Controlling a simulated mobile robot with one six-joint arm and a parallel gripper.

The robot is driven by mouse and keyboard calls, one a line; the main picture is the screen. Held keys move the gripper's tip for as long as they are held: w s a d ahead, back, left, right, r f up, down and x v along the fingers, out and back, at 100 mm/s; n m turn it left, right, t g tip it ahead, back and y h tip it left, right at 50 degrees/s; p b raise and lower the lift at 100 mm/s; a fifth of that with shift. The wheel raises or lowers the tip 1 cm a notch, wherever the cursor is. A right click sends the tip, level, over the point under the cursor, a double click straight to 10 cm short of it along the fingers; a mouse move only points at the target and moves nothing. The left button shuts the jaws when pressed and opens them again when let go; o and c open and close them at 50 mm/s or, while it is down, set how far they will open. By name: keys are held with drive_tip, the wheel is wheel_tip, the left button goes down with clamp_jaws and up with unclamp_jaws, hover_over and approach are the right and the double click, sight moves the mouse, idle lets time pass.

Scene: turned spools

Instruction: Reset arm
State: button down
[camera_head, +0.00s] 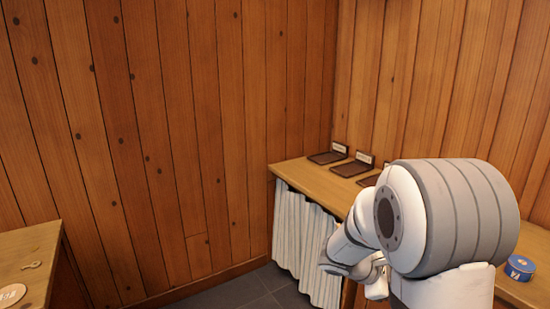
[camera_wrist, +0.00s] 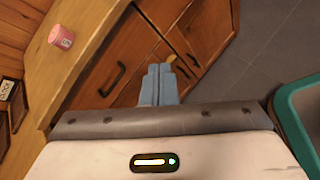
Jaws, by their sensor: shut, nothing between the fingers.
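My gripper (camera_wrist: 159,70) shows in the wrist view with its two blue-grey fingers pressed together and nothing between them. It hangs in front of a wooden cabinet (camera_wrist: 112,55) with dark handles, apart from the counter top. A small yellow patch shows by the fingertips; I cannot tell what it is. In the head view my white and grey arm is folded at the right, in front of the counter, and it hides part of it. I cannot make out the fingers there.
A wooden counter (camera_head: 318,178) with several dark labelled stands (camera_head: 350,168) runs along the right wall. A blue tin (camera_head: 519,268) sits at its right. The wrist view shows a pink tin (camera_wrist: 61,36) and a teal rim (camera_wrist: 290,125). A key (camera_head: 32,266) lies on the left table.

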drive_tip(key=s+a+r+m+t+y+p, duration=0.1)
drive_tip(key=s+a+r+m+y+p, duration=0.7)
drive_tip(key=s, duration=1)
drive_tip(key=a+r+m+y, duration=0.3)
drive_tip(key=a+r+m, duration=0.2)
drive_tip(key=a+r, duration=0.2)
drive_tip(key=shift+a+p, duration=0.3)
drive_tip(key=shift+p, duration=0.05)
drive_tip(key=shift+s, duration=0.1)
